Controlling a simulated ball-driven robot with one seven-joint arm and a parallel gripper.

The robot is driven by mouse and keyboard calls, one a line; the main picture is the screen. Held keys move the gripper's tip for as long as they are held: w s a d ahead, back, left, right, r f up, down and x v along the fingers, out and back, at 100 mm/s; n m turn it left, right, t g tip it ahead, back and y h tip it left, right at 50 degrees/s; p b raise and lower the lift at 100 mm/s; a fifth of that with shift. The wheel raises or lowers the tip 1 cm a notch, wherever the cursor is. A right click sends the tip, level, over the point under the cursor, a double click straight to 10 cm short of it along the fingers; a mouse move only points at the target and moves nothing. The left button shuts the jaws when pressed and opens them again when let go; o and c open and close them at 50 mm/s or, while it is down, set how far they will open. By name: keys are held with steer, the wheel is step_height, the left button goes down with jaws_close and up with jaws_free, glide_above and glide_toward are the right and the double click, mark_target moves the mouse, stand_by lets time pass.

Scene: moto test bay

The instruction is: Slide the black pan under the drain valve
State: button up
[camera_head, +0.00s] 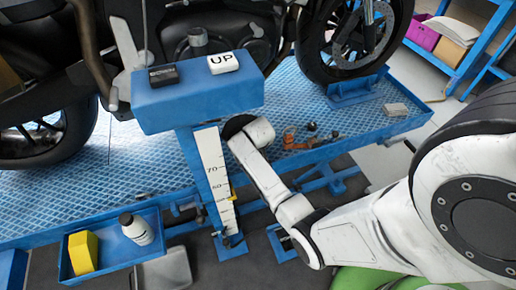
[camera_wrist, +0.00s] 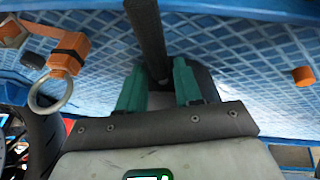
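I cannot make out a black pan for certain in either view. A shallow grey pan-like tray (camera_head: 165,270) lies on the dark floor at the lower edge of the head view, partly cut off. I cannot pick out the drain valve under the motorcycle (camera_head: 268,30). In the wrist view my gripper (camera_wrist: 160,75) has two teal fingers spread apart. A dark bar (camera_wrist: 148,30) comes down from the top edge and ends between or beyond them, with no visible grip on it. In the head view my fingers are hidden behind the wrist.
The motorcycle stands on a blue lift platform (camera_head: 140,190). A blue pedestal (camera_head: 200,100) with an UP button (camera_head: 223,63) and a scale (camera_head: 213,165) stands close to my wrist. A side tray holds a yellow block (camera_head: 83,252) and a bottle (camera_head: 135,230). An orange ringed part (camera_wrist: 66,58) is near.

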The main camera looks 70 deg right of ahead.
steer(key=o, duration=0.3)
steer(key=p+v, duration=0.2)
steer(key=v, duration=0.9)
steer(key=shift+f, duration=0.1)
